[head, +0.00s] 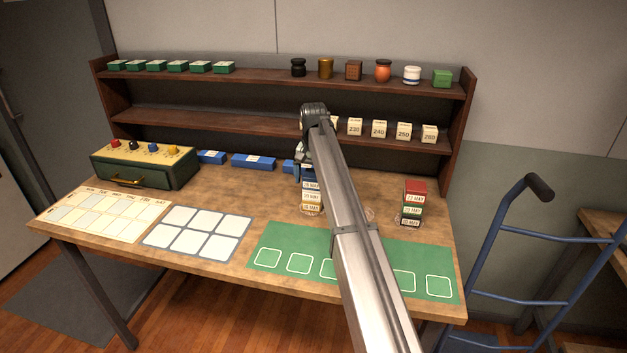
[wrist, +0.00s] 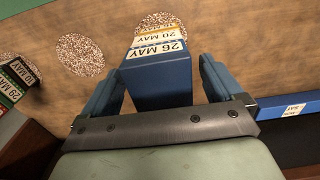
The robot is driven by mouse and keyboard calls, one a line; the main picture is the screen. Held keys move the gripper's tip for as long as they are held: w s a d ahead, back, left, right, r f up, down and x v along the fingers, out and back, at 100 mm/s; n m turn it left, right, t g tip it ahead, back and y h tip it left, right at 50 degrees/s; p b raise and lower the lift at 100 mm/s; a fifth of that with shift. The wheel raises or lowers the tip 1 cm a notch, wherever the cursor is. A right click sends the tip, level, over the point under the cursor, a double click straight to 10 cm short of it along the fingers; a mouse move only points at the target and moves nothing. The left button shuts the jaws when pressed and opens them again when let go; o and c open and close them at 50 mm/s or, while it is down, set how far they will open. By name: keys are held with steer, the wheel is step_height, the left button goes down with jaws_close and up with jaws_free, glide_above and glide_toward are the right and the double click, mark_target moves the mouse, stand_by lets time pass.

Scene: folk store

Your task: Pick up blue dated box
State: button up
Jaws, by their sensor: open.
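The blue dated box (wrist: 160,78), labelled 26 MAY, is on top of a stack on the table. In the head view its label (head: 311,185) shows just under my gripper (head: 304,165), partly covered by my arm. A box labelled 20 MAY (wrist: 155,36) with a yellow-orange edge lies below it. In the wrist view my gripper (wrist: 158,88) is open, with one blue finger on either side of the blue box. Small gaps seem to show beside the box; contact is hard to tell.
Another stack of dated boxes, red on top (head: 415,187), stands to the right. Blue boxes (head: 253,162) lie along the back, beside a green drawer unit (head: 144,168). A shelf (head: 240,123) rises behind. A green mat (head: 278,243) lies in front.

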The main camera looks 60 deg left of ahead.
steer(key=shift+c, duration=0.2)
steer(key=c, duration=1)
steer(key=shift+c, duration=0.2)
steer(key=shift+r, duration=0.1)
